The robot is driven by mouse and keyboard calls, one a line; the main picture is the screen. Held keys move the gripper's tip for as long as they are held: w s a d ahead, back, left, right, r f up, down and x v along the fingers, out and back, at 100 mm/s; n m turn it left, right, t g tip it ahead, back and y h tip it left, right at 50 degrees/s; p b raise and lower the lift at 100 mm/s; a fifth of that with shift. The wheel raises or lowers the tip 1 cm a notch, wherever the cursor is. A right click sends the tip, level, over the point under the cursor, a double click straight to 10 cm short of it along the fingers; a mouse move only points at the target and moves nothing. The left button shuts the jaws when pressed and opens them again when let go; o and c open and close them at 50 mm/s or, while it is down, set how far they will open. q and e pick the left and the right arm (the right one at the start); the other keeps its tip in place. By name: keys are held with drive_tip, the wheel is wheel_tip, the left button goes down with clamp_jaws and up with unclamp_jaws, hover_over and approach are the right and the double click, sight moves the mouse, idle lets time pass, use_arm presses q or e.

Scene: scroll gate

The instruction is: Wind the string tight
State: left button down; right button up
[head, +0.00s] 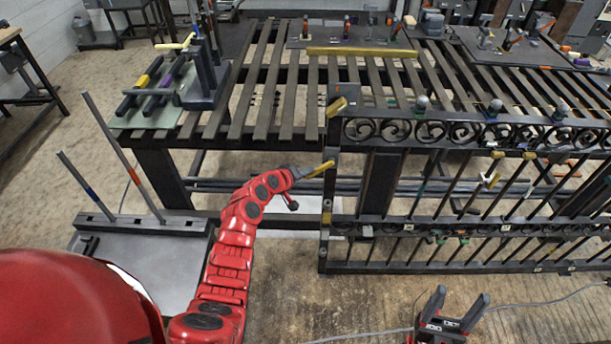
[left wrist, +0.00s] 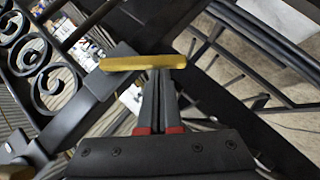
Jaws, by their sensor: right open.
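The black iron gate (head: 400,220), with a row of scrolls under its top rail, stands at the right of the head view. My left gripper (head: 312,172) is beside the gate's left post and is shut on a yellow bar (head: 320,168). In the left wrist view the yellow bar (left wrist: 143,62) lies across the tips of my close-set fingers (left wrist: 158,80). A second yellow piece (head: 337,106) sits at the gate's top left corner. My right gripper (head: 450,318) is open and empty at the bottom, in front of the gate.
A slatted table (head: 260,80) stands behind the gate, with a tool board (head: 350,37) and a rack of coloured-handled tools (head: 165,90) on it. A grey stand with upright rods (head: 140,225) is at left. The floor before the gate is mostly clear, with a cable.

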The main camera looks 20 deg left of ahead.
use_arm(q)
drive_tip(key=w+d+f+n+t+h+b, duration=0.1)
drive_tip(key=d+f+n+t+h+b, duration=0.3)
drive_tip(key=b, duration=1.7)
drive_tip(key=shift+f+n+t+h, duration=0.3)
drive_tip(key=shift+f+n, duration=0.2)
drive_tip(key=shift+n, duration=0.1)
drive_tip(key=shift+w, duration=0.1)
drive_tip(key=shift+a, duration=0.1)
